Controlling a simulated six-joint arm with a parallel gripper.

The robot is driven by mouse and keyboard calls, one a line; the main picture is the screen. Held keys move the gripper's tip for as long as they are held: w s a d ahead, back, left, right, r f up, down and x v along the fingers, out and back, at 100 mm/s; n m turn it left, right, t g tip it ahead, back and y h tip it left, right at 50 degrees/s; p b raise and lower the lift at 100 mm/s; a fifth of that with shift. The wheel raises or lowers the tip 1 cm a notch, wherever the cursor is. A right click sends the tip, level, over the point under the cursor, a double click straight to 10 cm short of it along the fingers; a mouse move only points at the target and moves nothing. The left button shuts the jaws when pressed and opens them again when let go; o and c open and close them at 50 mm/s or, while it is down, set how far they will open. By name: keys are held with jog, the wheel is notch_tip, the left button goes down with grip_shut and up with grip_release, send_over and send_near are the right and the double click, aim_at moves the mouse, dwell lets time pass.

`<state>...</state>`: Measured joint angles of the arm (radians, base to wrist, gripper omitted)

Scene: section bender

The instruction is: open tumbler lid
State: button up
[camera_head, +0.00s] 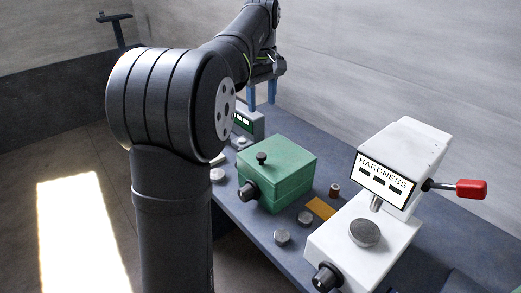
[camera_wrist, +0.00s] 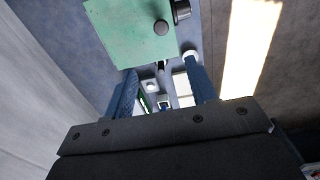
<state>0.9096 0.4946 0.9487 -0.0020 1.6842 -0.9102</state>
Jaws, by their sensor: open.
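The tumbler appears to be the green box (camera_head: 292,181) on the bench, with its lid (camera_head: 283,153) closed on top. A small dark knob (camera_head: 262,158) stands on the lid, and a larger black dial (camera_head: 249,190) is on the box's front. In the wrist view the green lid (camera_wrist: 125,35) fills the upper middle, with its knob (camera_wrist: 161,27) near the right edge. My gripper (camera_head: 262,104) has its blue fingers apart and empty, pointing down behind and above the box. In the wrist view my gripper (camera_wrist: 162,72) shows nothing held between its fingers.
A white hardness tester (camera_head: 400,165) with a red-handled lever (camera_head: 471,189) stands to the right. Metal discs (camera_head: 282,237), a small brown cylinder (camera_head: 334,190) and an orange plate (camera_head: 320,208) lie between. A grey device with a display (camera_head: 247,124) is behind the box.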

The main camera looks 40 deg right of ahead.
aim_at(262, 155)
notch_tip(262, 155, down, 17)
jog(key=shift+f, duration=0.15)
dwell(0.4)
grip_shut()
